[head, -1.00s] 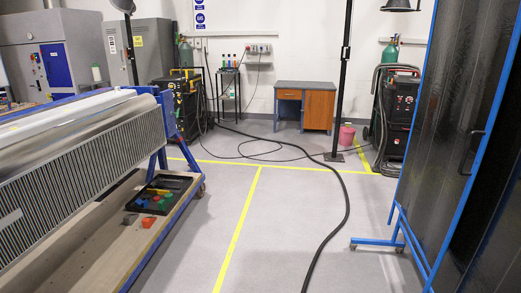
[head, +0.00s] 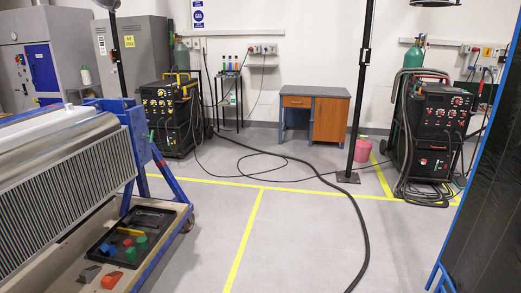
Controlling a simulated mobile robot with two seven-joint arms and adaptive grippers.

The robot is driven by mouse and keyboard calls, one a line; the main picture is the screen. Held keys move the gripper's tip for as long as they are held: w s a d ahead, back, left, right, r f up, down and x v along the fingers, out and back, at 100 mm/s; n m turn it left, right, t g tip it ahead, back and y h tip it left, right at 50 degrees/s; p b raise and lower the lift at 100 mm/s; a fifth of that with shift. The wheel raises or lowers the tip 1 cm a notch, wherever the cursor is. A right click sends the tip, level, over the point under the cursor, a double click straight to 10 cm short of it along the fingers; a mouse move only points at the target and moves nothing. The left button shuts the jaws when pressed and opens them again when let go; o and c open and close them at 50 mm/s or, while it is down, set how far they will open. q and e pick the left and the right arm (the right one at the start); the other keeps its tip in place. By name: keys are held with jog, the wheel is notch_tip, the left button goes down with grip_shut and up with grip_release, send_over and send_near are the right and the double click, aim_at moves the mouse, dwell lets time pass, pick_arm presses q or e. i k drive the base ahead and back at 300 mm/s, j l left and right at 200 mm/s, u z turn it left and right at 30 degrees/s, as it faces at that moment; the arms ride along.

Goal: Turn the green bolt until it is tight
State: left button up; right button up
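The rotary jig is at the left, with a silver finned drum (head: 75,170) carried by a blue end frame (head: 137,140). A tiny green part (head: 151,136) shows at the right edge of that end frame; it is too small to tell whether it is the green bolt. Neither of my grippers is in the head view.
A black tray (head: 104,254) with coloured pieces lies on the jig's wooden base, beside a red block (head: 111,280) and a grey block (head: 90,273). A black cable (head: 366,235) crosses the open floor. A dark blue-framed panel (head: 490,200) stands at the right.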

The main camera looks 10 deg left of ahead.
aim_at(151, 137)
jog(key=i, duration=1.65)
